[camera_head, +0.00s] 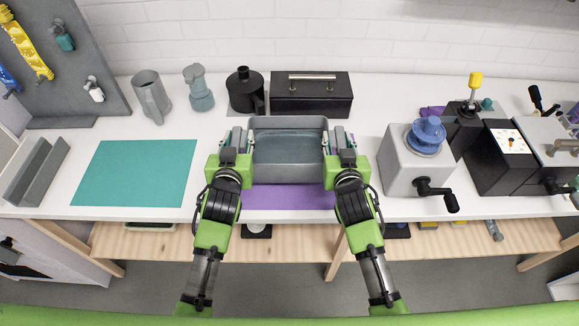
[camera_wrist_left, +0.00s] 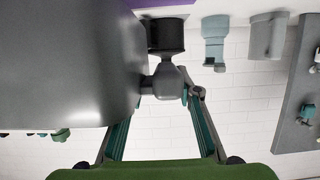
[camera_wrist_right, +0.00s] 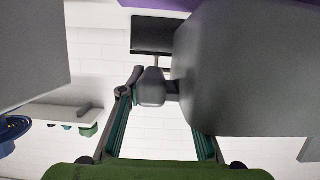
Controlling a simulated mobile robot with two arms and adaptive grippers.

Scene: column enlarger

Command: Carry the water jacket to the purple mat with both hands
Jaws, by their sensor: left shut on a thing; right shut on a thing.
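The water jacket (camera_head: 290,172) is a grey open rectangular tub, level between my two grippers in the head view. My left gripper (camera_head: 238,142) is shut on its left end, and my right gripper (camera_head: 341,142) is shut on its right end. The tub's grey wall fills much of the left wrist view (camera_wrist_left: 70,65) and of the right wrist view (camera_wrist_right: 245,70). The purple mat (camera_head: 288,198) shows in front of and under the tub, partly hidden by it and by my arms. I cannot tell whether the tub touches the mat.
A teal mat (camera_head: 135,172) lies at left. A grey jug (camera_head: 151,97), a teal-grey pot (camera_head: 199,88), a black canister (camera_head: 244,90) and a black toolbox (camera_head: 311,97) stand behind. A grey crank machine (camera_head: 405,165) stands close to the right of my right gripper.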

